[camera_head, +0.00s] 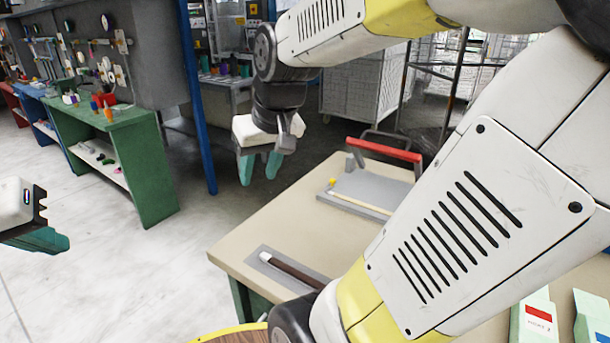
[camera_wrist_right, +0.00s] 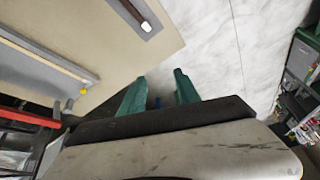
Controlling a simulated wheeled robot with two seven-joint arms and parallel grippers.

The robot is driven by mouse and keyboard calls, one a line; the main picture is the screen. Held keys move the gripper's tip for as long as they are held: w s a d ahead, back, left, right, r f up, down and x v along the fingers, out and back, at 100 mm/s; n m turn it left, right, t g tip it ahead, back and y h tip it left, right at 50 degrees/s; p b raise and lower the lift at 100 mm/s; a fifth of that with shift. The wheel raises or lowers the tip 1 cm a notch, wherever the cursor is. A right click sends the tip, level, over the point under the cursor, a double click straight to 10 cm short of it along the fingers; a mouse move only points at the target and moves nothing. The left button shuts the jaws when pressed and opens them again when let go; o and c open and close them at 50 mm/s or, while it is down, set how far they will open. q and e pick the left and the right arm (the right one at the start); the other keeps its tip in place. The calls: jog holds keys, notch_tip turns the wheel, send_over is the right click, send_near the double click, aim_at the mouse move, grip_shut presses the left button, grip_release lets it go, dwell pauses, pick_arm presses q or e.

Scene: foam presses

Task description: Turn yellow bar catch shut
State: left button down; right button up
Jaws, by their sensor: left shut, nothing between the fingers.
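A small yellow piece (camera_head: 332,182) sits at the near left corner of a grey foam press (camera_head: 372,190); I take it to be the yellow bar catch. A pale bar (camera_head: 360,205) runs along the press's near edge. The yellow piece also shows in the right wrist view (camera_wrist_right: 84,91). I cannot tell how the catch is turned. My right gripper (camera_head: 260,168) is open and empty, left of the press and apart from it. Its fingers (camera_wrist_right: 160,88) point over bare floor past the table edge. My left gripper (camera_head: 58,242) is shut and empty at the left edge.
The press has a red handle (camera_head: 385,148) at its back, on a beige table (camera_head: 270,220). A dark rod with a pale end (camera_head: 292,270) lies on a grey plate nearer me. My right arm covers the table's right part. A green bench (camera_head: 125,150) stands left.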

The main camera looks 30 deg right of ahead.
jog(key=w+d+f+n+g+h, duration=0.4)
jog(key=w+d+f+h, duration=0.15)
jog(key=d, duration=0.35)
jog(key=w+d+f+n+g+h, duration=0.4)
jog(key=d+f+h, duration=0.15)
jog(key=d, duration=0.35)
jog(key=n+t+h, duration=0.2)
jog(key=n+h, duration=0.6)
jog(key=n, duration=0.1)
send_near(332, 180)
jog(key=d, duration=0.2)
jog(key=shift+s+d, duration=0.2)
jog(key=shift+d, duration=0.1)
jog(key=shift+w+d+f, duration=0.1)
jog(key=shift+d, duration=0.05)
jog(key=d, duration=0.7)
jog(key=shift+d, duration=0.25)
grip_shut()
